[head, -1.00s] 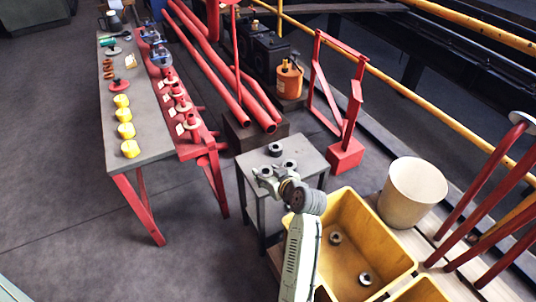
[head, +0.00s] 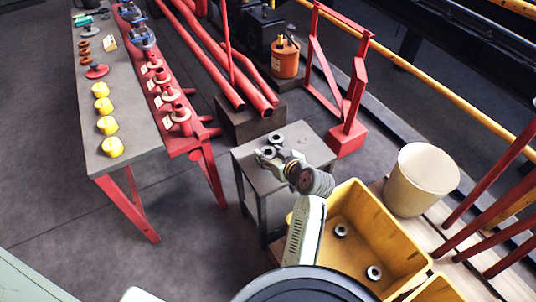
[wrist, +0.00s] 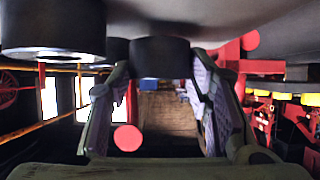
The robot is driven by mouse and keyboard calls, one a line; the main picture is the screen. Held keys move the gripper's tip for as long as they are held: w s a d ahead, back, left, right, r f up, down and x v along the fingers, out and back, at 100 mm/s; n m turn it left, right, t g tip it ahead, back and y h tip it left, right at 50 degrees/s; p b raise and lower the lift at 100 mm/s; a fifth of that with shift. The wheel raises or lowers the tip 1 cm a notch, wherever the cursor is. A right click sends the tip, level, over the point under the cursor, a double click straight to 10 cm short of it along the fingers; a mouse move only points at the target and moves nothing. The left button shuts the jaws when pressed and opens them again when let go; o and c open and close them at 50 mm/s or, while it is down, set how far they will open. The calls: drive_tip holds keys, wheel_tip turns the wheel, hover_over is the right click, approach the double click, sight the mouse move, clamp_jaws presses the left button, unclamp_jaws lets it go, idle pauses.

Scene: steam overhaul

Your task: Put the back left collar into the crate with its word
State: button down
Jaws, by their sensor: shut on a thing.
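My gripper (head: 266,154) is over the small grey table and shut on a dark collar (head: 271,152). In the wrist view, this collar (wrist: 160,57) sits between the two fingers, close to the grey surface. I cannot tell whether it is clear of the tabletop. Another dark collar (head: 275,138) stands free at the back of the table. A large dark collar (wrist: 52,30) shows at the left of the wrist view, with part of another behind. A yellow crate (head: 385,229) holds two collars (head: 341,230) (head: 374,272). A second yellow crate (head: 436,290) is partly in view. No word is readable on either.
The small table (head: 318,150) stands left of the crates. A cream bin (head: 420,182) is behind them, with red rails (head: 490,190) at right. A red stand (head: 347,140) is behind the table. A long bench (head: 130,130) with yellow knobs is at left. Floor between is clear.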

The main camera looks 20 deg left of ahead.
drive_tip(key=shift+f, duration=0.65)
drive_tip(key=shift+w+a, duration=0.1)
drive_tip(key=shift+r, duration=0.15)
drive_tip(key=c, duration=0.8)
unclamp_jaws()
drive_tip(key=shift+f, duration=0.2)
